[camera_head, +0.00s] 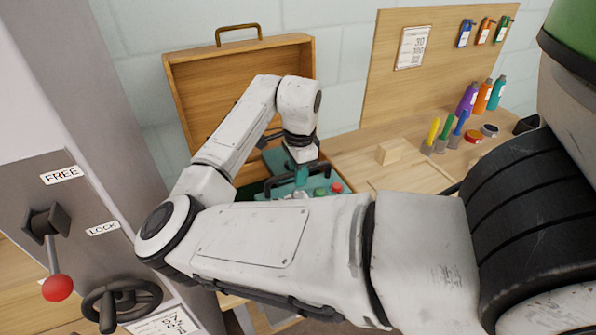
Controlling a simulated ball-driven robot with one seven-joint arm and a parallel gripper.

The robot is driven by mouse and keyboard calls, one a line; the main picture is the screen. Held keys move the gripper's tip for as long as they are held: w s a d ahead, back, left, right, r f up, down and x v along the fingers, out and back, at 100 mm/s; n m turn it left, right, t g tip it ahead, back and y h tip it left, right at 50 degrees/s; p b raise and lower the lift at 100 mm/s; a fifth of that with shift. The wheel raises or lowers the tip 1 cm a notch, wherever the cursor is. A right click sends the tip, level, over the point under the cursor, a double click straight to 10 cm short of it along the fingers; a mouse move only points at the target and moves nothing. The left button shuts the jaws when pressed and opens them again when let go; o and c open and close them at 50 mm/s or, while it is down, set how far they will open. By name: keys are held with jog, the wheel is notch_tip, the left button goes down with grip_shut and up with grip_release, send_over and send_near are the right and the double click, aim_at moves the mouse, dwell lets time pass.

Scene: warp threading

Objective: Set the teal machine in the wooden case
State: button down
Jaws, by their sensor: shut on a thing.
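The teal machine (293,184) shows beyond my forearm, with a green and a red knob at its right and a dark curved handle. My gripper (299,166) is above it, pointing down, and is shut on it; the fingertips are mostly hidden. The wooden case (183,82) stands open against the wall, its lid upright with a brass-coloured handle on top. The teal machine is in front of the lid, over or in the case's lower part. My arm hides most of that part, so I cannot tell whether the machine rests on the bottom.
A grey column with a red-knobbed lever (57,287) and a handwheel (121,299) stands at left, close to my elbow.

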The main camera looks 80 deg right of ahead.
jog(key=shift+f, duration=0.8)
dwell(2.5)
jog(key=c, duration=0.9)
grip_release()
jog(key=shift+f, duration=0.15)
notch_tip(320, 180, up, 11)
jog(key=shift+s+a, duration=0.15)
jog(key=shift+s, duration=0.1)
